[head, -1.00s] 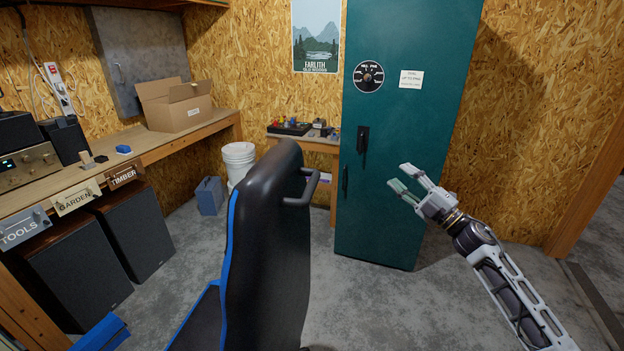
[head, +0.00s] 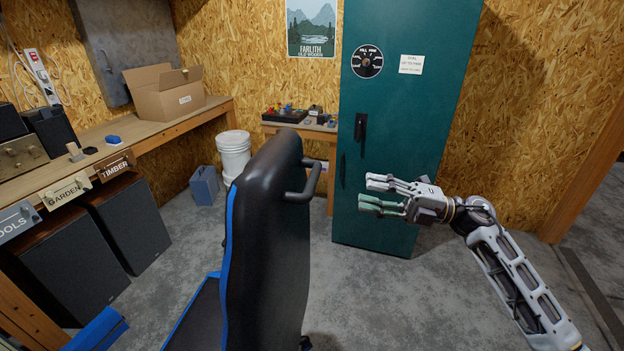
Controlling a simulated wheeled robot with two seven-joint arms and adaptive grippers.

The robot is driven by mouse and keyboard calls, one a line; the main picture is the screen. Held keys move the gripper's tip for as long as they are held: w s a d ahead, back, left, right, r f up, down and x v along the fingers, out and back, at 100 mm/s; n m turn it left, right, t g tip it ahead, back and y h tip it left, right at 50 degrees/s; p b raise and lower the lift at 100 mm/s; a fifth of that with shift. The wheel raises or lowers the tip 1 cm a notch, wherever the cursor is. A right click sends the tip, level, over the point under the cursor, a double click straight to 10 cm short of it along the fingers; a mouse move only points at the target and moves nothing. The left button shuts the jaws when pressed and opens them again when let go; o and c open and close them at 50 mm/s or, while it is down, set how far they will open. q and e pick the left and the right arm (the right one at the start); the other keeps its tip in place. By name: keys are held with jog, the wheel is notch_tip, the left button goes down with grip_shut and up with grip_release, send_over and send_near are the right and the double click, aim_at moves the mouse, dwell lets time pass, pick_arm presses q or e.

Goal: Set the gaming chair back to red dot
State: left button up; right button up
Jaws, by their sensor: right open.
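The gaming chair (head: 265,245) is black with blue edging and stands in front of me, its back upright and seen from the side and behind. A dark loop handle (head: 304,184) sticks out from the right side of its back. My right gripper (head: 373,193) is open and empty, to the right of the handle and apart from it, its fingers pointing left. One finger pad looks green. My left gripper is not in view. I cannot make out a red dot on the chair or the floor.
A tall green cabinet (head: 400,120) with a dial (head: 367,61) stands behind my right gripper. A workbench (head: 150,140) with a cardboard box (head: 166,92) runs along the left. A white bucket (head: 234,155) and blue-grey container (head: 204,186) stand behind the chair. Concrete floor is clear at right.

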jog(key=p, duration=0.2)
send_near(312, 180)
jog(key=shift+w+a, duration=1.25)
jog(key=shift+a, duration=0.3)
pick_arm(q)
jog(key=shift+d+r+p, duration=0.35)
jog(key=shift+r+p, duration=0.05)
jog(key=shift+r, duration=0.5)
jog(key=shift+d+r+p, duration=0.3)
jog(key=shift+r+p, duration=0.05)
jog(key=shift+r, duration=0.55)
pick_arm(e)
jog(key=shift+f+x, duration=0.1)
jog(key=shift+x, duration=1.6)
jog(key=shift+f+x, duration=0.15)
jog(key=shift+x, duration=1.5)
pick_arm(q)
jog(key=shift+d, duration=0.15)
pick_arm(e)
grip_shut()
